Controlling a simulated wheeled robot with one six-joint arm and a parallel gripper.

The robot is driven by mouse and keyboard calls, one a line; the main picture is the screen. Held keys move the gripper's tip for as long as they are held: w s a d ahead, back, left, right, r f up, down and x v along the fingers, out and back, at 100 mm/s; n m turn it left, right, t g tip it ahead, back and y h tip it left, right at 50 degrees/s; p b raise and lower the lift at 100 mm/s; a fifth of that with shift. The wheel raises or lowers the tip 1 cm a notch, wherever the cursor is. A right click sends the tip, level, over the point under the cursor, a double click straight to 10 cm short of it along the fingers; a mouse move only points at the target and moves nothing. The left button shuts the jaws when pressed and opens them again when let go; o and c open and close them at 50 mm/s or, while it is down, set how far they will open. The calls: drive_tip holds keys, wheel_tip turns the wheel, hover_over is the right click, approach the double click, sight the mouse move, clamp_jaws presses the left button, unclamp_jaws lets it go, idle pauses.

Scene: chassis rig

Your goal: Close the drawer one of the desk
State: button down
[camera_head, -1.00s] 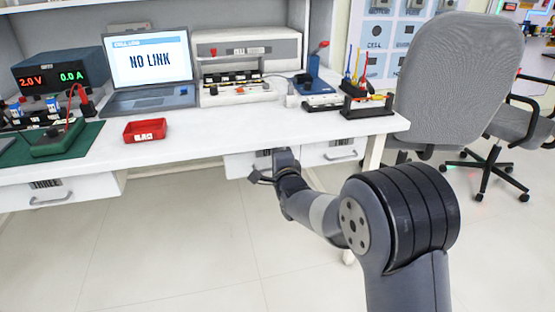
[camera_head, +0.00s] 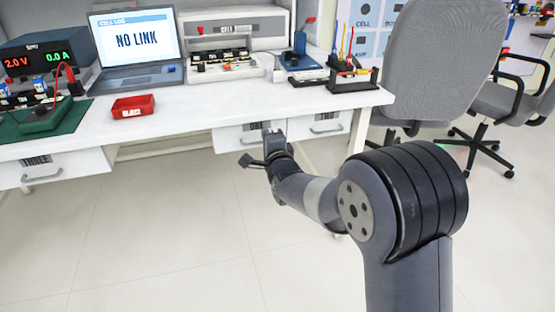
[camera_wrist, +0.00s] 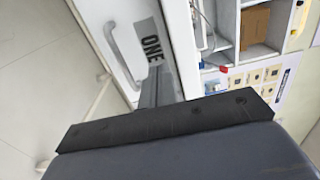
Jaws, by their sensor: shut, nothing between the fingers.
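A white drawer front marked ONE (camera_wrist: 138,50) fills the upper middle of the wrist view, with its bar handle to the left of the label. In the head view I take it to be the middle drawer (camera_head: 228,139) under the desk (camera_head: 195,112); my gripper partly covers its front. How far it stands out is hard to tell. My gripper (camera_head: 268,134) is shut and empty, right at that drawer's front. In the wrist view my shut fingers (camera_wrist: 152,88) point at the front beside the label; whether they touch it I cannot tell.
Another drawer (camera_head: 325,124) is to the right and one (camera_head: 55,168) to the left. A red tray (camera_head: 133,107), a laptop (camera_head: 137,45) and a tool holder (camera_head: 352,80) stand on the desk. A grey chair (camera_head: 440,65) is at the right. The floor in front is clear.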

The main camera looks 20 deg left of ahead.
drive_tip(key=p+v, duration=0.1)
drive_tip(key=v, duration=0.7)
drive_tip(key=shift+s+d+p, duration=0.2)
drive_tip(key=shift+s+p, duration=0.1)
